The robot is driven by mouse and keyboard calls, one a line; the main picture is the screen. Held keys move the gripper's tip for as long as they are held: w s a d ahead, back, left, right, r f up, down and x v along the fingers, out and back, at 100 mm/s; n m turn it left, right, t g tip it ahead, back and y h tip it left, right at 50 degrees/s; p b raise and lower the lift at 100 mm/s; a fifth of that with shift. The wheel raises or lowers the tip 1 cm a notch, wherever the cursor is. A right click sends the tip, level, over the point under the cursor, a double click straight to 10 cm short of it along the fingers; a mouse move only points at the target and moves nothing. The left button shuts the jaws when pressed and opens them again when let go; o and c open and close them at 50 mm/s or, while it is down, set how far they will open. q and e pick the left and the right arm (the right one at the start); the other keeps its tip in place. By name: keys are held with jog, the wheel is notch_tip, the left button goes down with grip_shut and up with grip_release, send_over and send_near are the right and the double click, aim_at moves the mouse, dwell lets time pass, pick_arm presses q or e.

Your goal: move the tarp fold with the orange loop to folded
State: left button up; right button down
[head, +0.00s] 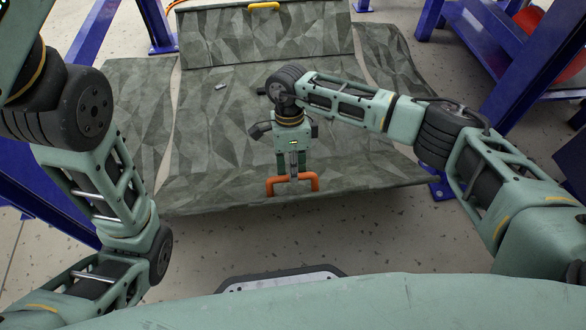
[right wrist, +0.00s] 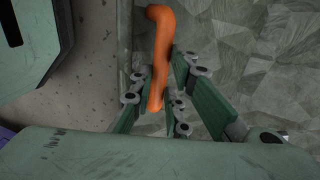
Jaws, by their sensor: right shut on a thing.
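The grey-green tarp (head: 230,120) lies spread in front of me, with its near fold (head: 220,190) reaching to the front edge. The orange loop (head: 314,184) is on that near fold. My right gripper (head: 293,180) points down at the loop and is shut on its bar. In the right wrist view the orange loop (right wrist: 160,60) runs between the fingers of the gripper (right wrist: 158,105). The tarp surface (right wrist: 240,60) shows on the right there. My left arm is at the left of the head view, but its gripper is out of view.
A yellow handle (head: 263,5) sits on the raised far flap (head: 265,35). A small grey object (head: 220,87) lies on the tarp. Blue frame posts (head: 90,45) stand at left and right (head: 530,65). Speckled floor (head: 350,225) is bare between the tarp and me.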

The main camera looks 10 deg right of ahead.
jog(key=shift+w+d+f+t, duration=0.15)
jog(key=shift+w+f+t, duration=0.25)
jog(key=shift+w, duration=0.3)
jog(key=c, duration=2)
grip_release()
jog(key=shift+f, duration=0.1)
jog(key=o, duration=0.3)
jog(key=shift+w+f, duration=0.15)
jog(key=shift+f, duration=0.05)
jog(key=shift+r, duration=0.1)
jog(key=shift+s, duration=0.2)
jog(key=r, duration=0.4)
jog(key=w+r, duration=0.1)
jog(key=r, duration=0.3)
jog(key=w+r, duration=0.1)
jog(key=r, duration=0.3)
jog(key=shift+w, duration=0.15)
